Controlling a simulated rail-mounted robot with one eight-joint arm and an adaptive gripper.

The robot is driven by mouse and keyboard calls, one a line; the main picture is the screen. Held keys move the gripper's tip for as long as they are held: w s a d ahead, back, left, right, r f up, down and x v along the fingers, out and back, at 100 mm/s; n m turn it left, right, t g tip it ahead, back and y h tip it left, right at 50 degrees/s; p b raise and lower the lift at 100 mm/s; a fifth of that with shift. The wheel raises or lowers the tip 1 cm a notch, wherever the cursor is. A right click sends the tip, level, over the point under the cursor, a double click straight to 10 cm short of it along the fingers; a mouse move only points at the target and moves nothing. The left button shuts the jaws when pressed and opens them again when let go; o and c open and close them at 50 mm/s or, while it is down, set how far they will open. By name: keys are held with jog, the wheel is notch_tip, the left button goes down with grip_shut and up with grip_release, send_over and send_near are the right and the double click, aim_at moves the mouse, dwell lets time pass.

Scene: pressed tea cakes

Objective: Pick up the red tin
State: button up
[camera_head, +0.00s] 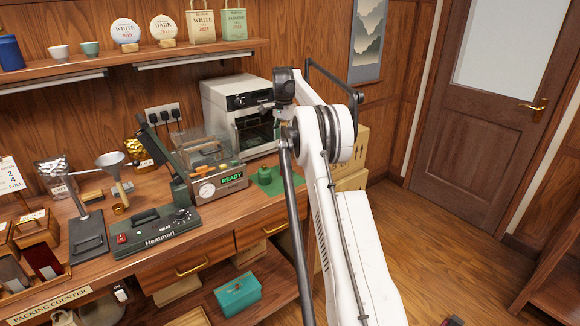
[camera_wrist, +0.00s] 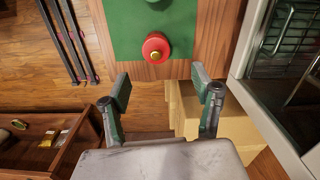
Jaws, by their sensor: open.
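The red tin (camera_wrist: 156,48) is round with a gold knob on top. In the wrist view it stands upright at the edge of a green mat (camera_wrist: 128,30), near the counter's edge. My gripper (camera_wrist: 161,86) is open and empty, with its fingers spread wide below the tin in the picture; the tin is not between them. In the head view the green mat (camera_head: 285,190) lies at the counter's right end, bearing a green knobbed thing (camera_head: 264,176). I cannot make out the red tin there; my arm covers part of that area.
A white oven-like machine (camera_head: 238,110) stands close by, its front also at the right of the wrist view (camera_wrist: 262,85). A clear box with a gauge and READY display (camera_head: 208,165) stands left of the mat. Cardboard boxes (camera_head: 352,150) are stacked beyond the counter's end.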

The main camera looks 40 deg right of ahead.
aim_at(286, 169)
notch_tip(286, 169, down, 8)
jog(key=shift+f, duration=0.1)
jog(key=shift+s+f, duration=0.2)
jog(key=shift+f, duration=1.15)
jog(key=shift+s+f, duration=0.15)
jog(key=shift+f, duration=1.2)
jog(key=c, duration=1.2)
jog(key=shift+c, duration=0.2)
